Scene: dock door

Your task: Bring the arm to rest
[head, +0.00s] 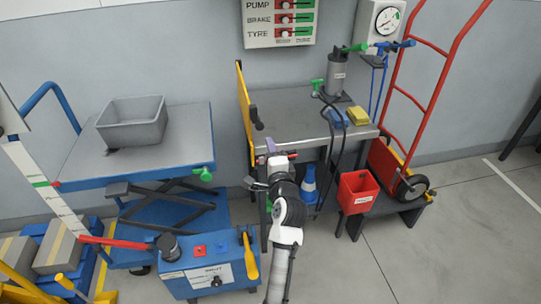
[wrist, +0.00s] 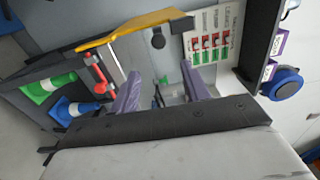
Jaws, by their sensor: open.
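My arm reaches up from the bottom middle of the head view. My gripper (head: 271,148) is near the front left corner of the grey workbench (head: 290,103), with nothing seen between its fingers. In the wrist view its two purple fingers (wrist: 161,92) stand apart with a clear gap. From the head view I cannot tell whether the gripper touches the bench edge.
A blue lift cart (head: 185,150) bearing a grey bin (head: 133,122) stands left. A blue pump box (head: 208,268) with a yellow lever (head: 250,257) is close left of my arm. A red bucket (head: 357,192) and hand truck (head: 420,90) are right. Floor at lower right is clear.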

